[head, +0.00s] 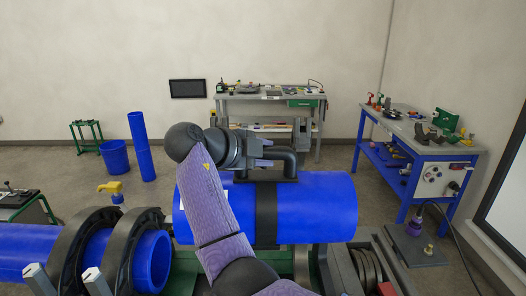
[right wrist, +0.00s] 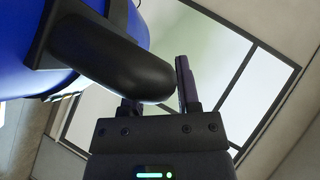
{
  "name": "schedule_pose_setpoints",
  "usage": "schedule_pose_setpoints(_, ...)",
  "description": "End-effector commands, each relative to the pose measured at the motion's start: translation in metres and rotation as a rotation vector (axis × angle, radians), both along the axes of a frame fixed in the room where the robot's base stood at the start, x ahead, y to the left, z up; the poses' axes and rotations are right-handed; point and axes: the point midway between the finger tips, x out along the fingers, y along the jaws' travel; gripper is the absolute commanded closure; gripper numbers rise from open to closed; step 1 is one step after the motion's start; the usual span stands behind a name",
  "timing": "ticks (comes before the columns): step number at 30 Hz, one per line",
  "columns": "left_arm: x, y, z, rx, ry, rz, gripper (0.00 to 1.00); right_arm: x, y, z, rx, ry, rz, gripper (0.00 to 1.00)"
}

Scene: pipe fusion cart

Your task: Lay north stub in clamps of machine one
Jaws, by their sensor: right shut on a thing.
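The north stub, a short thick blue pipe (head: 318,207), lies across the middle of the head view with a black band and a black handle (head: 291,158) on top. My right gripper (head: 262,152) is shut on this handle. The handle (right wrist: 115,62) also shows between the fingers in the right wrist view. Machine one has dark ring clamps (head: 81,245) at the left, around another blue pipe (head: 152,262). The stub is level, to the right of these rings and over the machine's green frame (head: 292,262). My arm hides part of the stub. Contact below it cannot be told.
Dark round parts (head: 365,268) stand at the machine's lower right. A blue bench (head: 408,197) with tools is at the right, and a grey workbench (head: 240,97) is at the back wall. A blue bucket (head: 114,158) and an upright blue pipe (head: 141,148) stand at back left.

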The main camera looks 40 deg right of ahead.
Motion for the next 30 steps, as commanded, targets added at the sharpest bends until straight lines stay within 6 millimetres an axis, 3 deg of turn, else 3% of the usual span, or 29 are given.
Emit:
schedule_pose_setpoints(2,-0.001,0.000,-0.012,0.000,0.002,0.000,0.41,0.000,0.000,-0.010,-0.005,-0.004,0.000,1.00)
schedule_pose_setpoints(18,-0.001,0.000,-0.013,0.001,0.003,-0.002,0.41,0.001,0.003,-0.008,-0.014,0.018,-0.031,1.00)
schedule_pose_setpoints(30,-0.004,0.004,-0.061,0.010,0.010,-0.013,0.41,0.001,0.003,-0.061,-0.013,0.018,-0.030,1.00)
